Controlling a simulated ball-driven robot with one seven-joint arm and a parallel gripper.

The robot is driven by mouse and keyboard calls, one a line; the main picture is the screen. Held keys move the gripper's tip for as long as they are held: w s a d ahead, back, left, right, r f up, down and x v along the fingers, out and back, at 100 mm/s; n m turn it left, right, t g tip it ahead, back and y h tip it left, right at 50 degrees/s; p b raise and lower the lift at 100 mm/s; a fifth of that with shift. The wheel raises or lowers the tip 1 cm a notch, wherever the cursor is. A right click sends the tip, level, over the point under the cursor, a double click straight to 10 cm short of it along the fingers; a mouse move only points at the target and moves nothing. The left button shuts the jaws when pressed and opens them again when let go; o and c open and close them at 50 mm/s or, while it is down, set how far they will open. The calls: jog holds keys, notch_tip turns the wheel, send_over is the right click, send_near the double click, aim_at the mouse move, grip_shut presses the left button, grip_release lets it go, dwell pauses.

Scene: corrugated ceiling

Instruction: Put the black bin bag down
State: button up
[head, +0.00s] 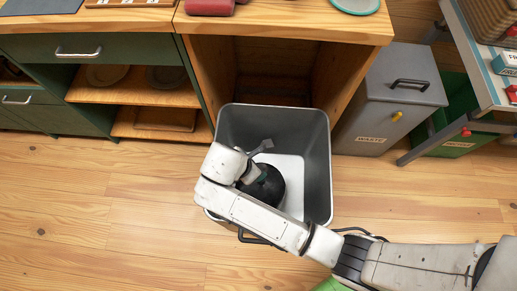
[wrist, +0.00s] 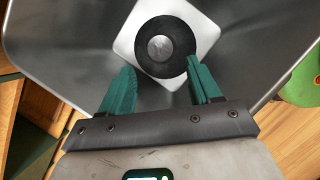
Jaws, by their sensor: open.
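The black bin bag (head: 266,188) shows as a dark rounded shape inside an open grey bin (head: 321,150), partly hidden by my arm. In the wrist view the bag (wrist: 178,35) is a black disc with a grey centre, over the pale square bottom of the bin (wrist: 70,45). My gripper (wrist: 160,70) has two green fingers spread apart, pointing at the bag's near side. The right finger overlaps the bag's edge in the picture; I cannot tell whether they touch. In the head view my arm hides most of the gripper.
The bin stands on the wooden floor before an open cabinet bay (head: 275,65). A lidded grey waste bin (head: 385,100) and a green crate (head: 455,145) are to the right. Green drawers (head: 95,48) are at left. A green object (wrist: 303,82) lies beside the bin. Floor at left is clear.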

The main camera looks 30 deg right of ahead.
jog(key=shift+v, duration=1.75)
jog(key=s+d+r+m+y, duration=0.2)
jog(key=s+d+m, duration=0.5)
jog(key=m, duration=0.3)
jog(key=s+d+r+m+y, duration=0.2)
jog(key=s+d+r+m, duration=0.1)
jog(key=s+d+m, duration=0.5)
jog(key=shift+s+d+m, duration=0.15)
jog(key=shift+d+m, duration=0.1)
jog(key=shift+m, duration=0.85)
jog(key=shift+r, duration=0.15)
